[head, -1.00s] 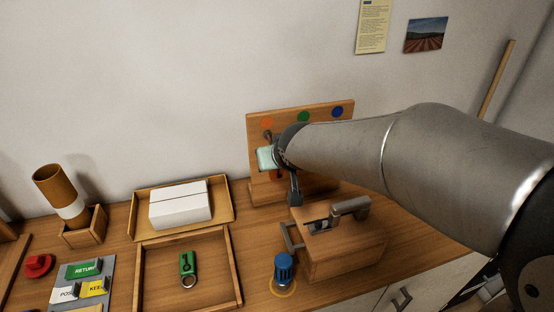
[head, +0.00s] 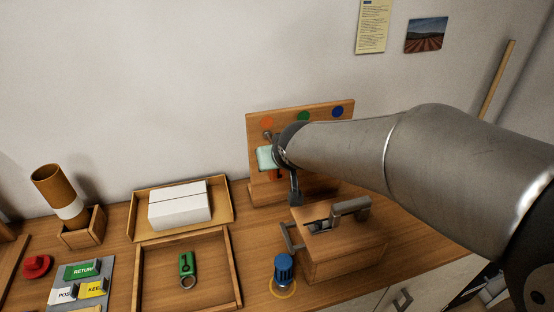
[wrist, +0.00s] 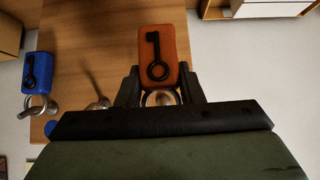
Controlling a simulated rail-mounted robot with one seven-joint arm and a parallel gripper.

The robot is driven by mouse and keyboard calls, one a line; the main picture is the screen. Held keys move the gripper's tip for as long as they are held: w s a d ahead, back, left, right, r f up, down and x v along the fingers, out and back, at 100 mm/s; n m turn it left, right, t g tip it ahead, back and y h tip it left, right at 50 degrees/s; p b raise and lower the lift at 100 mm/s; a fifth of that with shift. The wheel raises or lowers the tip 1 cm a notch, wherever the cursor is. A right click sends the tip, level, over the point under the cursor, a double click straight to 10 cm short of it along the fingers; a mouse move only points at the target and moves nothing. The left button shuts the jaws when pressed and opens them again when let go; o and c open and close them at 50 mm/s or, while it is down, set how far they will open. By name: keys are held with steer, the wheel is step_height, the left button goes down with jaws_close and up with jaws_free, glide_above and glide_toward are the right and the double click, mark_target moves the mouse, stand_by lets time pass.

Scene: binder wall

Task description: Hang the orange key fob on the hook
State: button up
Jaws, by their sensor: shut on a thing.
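The orange key fob (wrist: 164,57), with a dark key mark, is between the fingers of my gripper (wrist: 160,90) in the wrist view. Its metal ring (wrist: 160,98) shows at the jaws, which are shut on the fob. In the head view my gripper (head: 270,160) is in front of the left part of the wooden hook board (head: 258,122), and only a sliver of orange shows below it. The hook (head: 268,135) under the orange dot (head: 267,122) is just above the gripper. I cannot tell whether the ring is around the hook.
A blue fob (wrist: 37,72) hangs by its ring, and a bare metal hook (wrist: 97,103) is beside it. A green fob (head: 187,265) lies in a wooden tray (head: 237,275). A wooden box with a handle (head: 340,250) and a blue-capped item (head: 283,268) stand below my arm.

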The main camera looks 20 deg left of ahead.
mark_target(270, 141)
steer(key=shift+w+a, duration=0.25)
steer(key=shift+w, duration=0.1)
stand_by(0.6)
steer(key=shift+w+a, duration=0.35)
steer(key=shift+w, duration=0.25)
steer(key=shift+w+a+b, duration=0.2)
steer(key=shift+w+b, duration=0.1)
steer(key=shift+w+a, duration=0.15)
steer(key=shift+w, duration=0.1)
steer(key=shift+w+a, duration=0.1)
steer(key=shift+w, duration=0.05)
stand_by(0.6)
steer(key=shift+w+a, duration=0.2)
steer(key=shift+w, duration=0.2)
steer(key=shift+w+a, duration=0.1)
steer(key=shift+w, duration=0.05)
steer(key=shift+w+a+r+b, duration=0.1)
steer(key=shift+w+a+b, duration=0.1)
steer(key=shift+w+b, duration=0.1)
stand_by(0.5)
